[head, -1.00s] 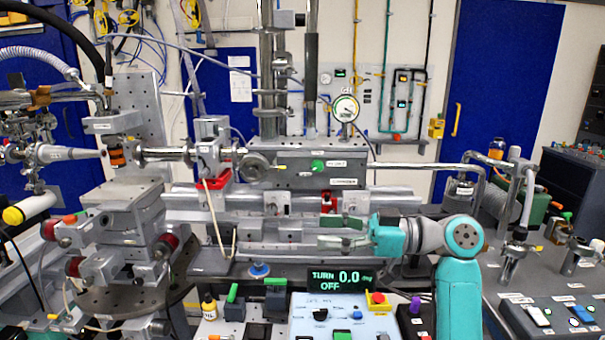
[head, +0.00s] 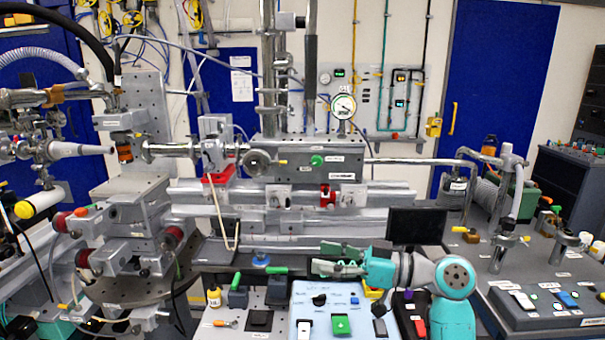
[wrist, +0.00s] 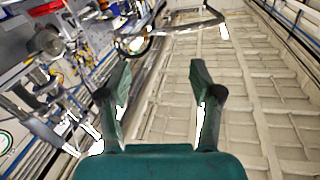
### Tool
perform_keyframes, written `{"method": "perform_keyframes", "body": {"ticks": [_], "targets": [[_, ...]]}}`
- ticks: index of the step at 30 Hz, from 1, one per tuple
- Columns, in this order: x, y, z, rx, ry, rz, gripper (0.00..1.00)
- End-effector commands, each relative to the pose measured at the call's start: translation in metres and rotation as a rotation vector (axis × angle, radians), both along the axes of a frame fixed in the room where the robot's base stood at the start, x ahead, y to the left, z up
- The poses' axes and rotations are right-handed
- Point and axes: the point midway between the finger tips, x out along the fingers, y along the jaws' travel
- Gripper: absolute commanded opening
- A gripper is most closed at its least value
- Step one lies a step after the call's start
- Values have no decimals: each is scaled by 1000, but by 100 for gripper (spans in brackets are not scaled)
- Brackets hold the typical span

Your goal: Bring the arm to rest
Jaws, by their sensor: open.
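My gripper (head: 338,262) is at the end of my teal and grey arm, in front of the grey rail bench (head: 280,228). It points to the left in the head view, above the back of the light blue control panel (head: 338,292). In the wrist view its two dark green fingers (wrist: 160,90) stand apart with nothing between them. Beyond them lie a pale tiled surface and, to the left, blurred equipment.
A black screen (head: 416,226) stands behind my arm. A grey switch box (head: 540,310) is at the right. A stage stack (head: 135,215) with red-ended knobs stands at the left. A dial gauge (head: 343,106) is above the bench.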

Motion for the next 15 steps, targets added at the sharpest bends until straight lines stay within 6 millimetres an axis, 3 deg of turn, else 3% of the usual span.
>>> {"method": "perform_keyframes", "body": {"ticks": [5,15], "targets": [[0,0,-46,21,81,-96,65],[-24,-13,-177,52,285,-401,65]]}}
